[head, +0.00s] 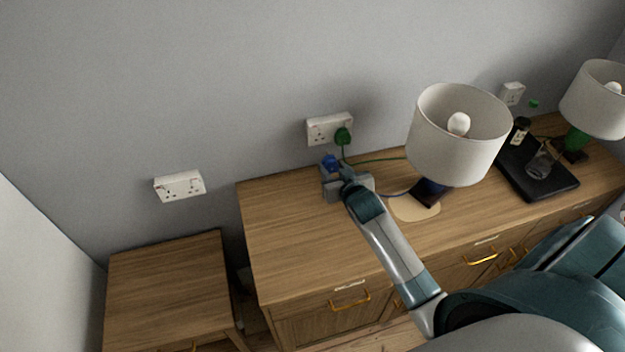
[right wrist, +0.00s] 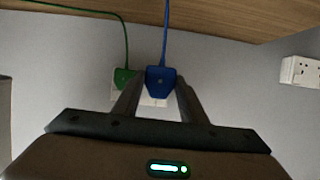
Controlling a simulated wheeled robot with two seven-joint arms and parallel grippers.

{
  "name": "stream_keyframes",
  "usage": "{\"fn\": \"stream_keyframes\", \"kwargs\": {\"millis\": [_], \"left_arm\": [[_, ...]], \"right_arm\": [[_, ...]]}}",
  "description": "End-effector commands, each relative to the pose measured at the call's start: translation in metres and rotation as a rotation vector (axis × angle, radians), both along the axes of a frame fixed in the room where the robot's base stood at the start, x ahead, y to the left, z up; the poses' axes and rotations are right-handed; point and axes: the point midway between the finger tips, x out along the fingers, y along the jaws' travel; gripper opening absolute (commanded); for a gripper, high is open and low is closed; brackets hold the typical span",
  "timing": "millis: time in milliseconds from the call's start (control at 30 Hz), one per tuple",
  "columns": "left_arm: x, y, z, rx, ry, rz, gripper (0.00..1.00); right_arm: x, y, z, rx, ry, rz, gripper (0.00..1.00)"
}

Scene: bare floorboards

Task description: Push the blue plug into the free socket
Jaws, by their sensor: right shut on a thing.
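The blue plug (head: 330,162) is held between the fingertips of my right gripper (head: 335,174), just below and in front of the double wall socket (head: 316,132). A green plug (head: 342,137) sits in that socket's right half; the left half is free. In the right wrist view the blue plug (right wrist: 160,83) is between the two fingers, its cord running up. The green plug (right wrist: 123,76) is beside it on the left, and the blue plug covers part of the white socket plate (right wrist: 152,101). The blue plug appears apart from the plate. My left gripper is not in view.
Another wall socket (head: 180,186) is at left, above a lower cabinet (head: 165,280). A black tray (head: 540,180) and a green-based lamp (head: 577,140) are at right.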

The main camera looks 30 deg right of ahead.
Motion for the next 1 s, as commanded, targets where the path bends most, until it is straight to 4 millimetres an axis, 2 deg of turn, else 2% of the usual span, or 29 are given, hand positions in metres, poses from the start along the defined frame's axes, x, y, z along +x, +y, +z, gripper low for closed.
{"fn": "stream_keyframes", "kwargs": {"millis": [200, 400, 567, 733, 1000], "left_arm": [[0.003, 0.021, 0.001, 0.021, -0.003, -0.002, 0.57], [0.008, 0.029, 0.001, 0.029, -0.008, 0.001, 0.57], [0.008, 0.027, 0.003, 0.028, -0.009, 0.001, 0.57], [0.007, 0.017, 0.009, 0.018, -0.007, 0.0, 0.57], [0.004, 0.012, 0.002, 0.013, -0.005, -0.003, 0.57]], "right_arm": [[-0.002, -0.009, 0.005, 0.001, -0.002, -0.012, 0.07], [-0.002, -0.009, 0.005, 0.001, -0.003, -0.012, 0.07], [-0.002, -0.008, 0.006, 0.001, -0.002, -0.012, 0.07], [-0.001, -0.008, 0.008, 0.002, -0.003, -0.012, 0.07], [0.016, -0.012, 0.005, 0.001, -0.005, -0.012, 0.07]]}}
